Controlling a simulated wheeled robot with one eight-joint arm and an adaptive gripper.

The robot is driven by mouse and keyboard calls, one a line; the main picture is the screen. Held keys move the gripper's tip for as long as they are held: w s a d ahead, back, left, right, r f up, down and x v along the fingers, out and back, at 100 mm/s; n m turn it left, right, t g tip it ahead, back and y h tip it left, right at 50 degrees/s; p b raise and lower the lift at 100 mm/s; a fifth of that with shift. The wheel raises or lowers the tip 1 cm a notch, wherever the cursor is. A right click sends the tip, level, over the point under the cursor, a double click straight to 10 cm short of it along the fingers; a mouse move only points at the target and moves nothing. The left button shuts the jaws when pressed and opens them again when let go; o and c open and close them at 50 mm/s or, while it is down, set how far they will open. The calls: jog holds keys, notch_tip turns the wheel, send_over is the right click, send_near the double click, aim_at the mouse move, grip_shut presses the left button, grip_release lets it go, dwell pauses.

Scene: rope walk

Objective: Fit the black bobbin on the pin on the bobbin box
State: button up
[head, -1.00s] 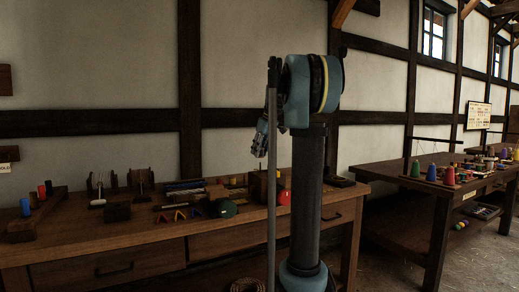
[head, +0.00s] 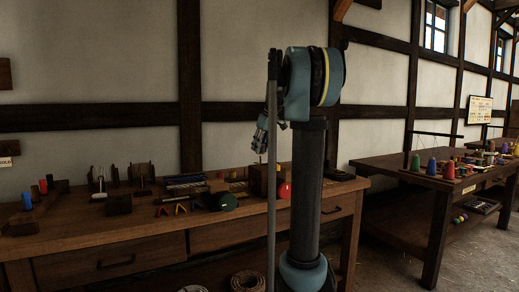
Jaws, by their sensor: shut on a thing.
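My gripper (head: 260,147) hangs fingers-down above the far part of the wooden workbench, left of my arm's column. Its jaws are shut on a small dark thing, which I take to be the black bobbin; it is too small and dim to make out. Below the fingers stands a dark wooden box (head: 258,181), perhaps the bobbin box. A thin upright line shows just above it, but I cannot tell whether it is the pin. My arm's thin grey rod hides part of the box. The gripper appears apart from the box.
A second table (head: 395,165) with coloured cones stands at right.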

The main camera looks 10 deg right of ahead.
jog(key=shift+f, duration=3.05)
jog(key=o, duration=1)
jog(key=v, duration=1.2)
